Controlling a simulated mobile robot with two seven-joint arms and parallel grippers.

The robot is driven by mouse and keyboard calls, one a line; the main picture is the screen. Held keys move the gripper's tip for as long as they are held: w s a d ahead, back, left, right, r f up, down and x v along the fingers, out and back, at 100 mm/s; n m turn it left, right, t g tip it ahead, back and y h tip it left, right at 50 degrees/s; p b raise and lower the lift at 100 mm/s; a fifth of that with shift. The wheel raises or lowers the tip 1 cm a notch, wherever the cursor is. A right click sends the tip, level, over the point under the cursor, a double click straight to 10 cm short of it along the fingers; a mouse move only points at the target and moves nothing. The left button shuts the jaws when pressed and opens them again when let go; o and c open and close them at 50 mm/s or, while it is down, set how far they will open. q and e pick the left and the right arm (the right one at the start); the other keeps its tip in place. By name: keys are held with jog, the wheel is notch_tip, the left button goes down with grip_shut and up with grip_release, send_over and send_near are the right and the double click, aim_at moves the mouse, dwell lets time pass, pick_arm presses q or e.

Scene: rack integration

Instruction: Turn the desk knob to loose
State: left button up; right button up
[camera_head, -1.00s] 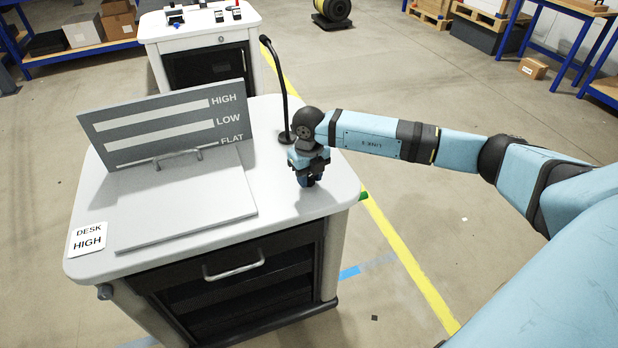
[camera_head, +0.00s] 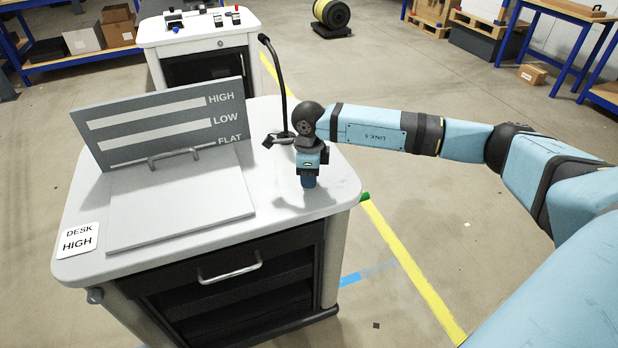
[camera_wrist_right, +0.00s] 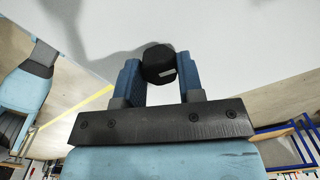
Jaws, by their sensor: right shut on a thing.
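The desk (camera_head: 325,185) is a light grey cart top with a tilting board panel (camera_head: 180,205). A label (camera_head: 78,240) on it reads DESK HIGH. My right gripper (camera_head: 309,182) points down at the right part of the desk top. In the right wrist view, its two blue fingers are shut on a black round knob (camera_wrist_right: 159,65) with a small white mark. The gripper hides the knob in the head view. My left gripper is not in view.
A sign board (camera_head: 165,125) marked HIGH, LOW and FLAT stands behind the panel. A black gooseneck stalk (camera_head: 279,80) rises close behind my right gripper. A handle (camera_head: 230,270) juts from the cart front.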

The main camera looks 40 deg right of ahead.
jog(key=n+b, duration=0.1)
jog(key=n, duration=0.2)
jog(key=shift+w, duration=0.1)
jog(key=n+b, duration=0.1)
jog(key=n, duration=0.2)
jog(key=shift+n, duration=0.3)
jog(key=shift+n+b, duration=0.55)
jog(key=shift+n, duration=1.65)
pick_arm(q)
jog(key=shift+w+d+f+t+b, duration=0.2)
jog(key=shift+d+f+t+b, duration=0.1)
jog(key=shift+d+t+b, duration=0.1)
pick_arm(e)
jog(key=shift+n, duration=0.5)
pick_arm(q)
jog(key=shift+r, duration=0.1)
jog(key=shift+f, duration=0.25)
pick_arm(e)
jog(key=o, duration=0.9)
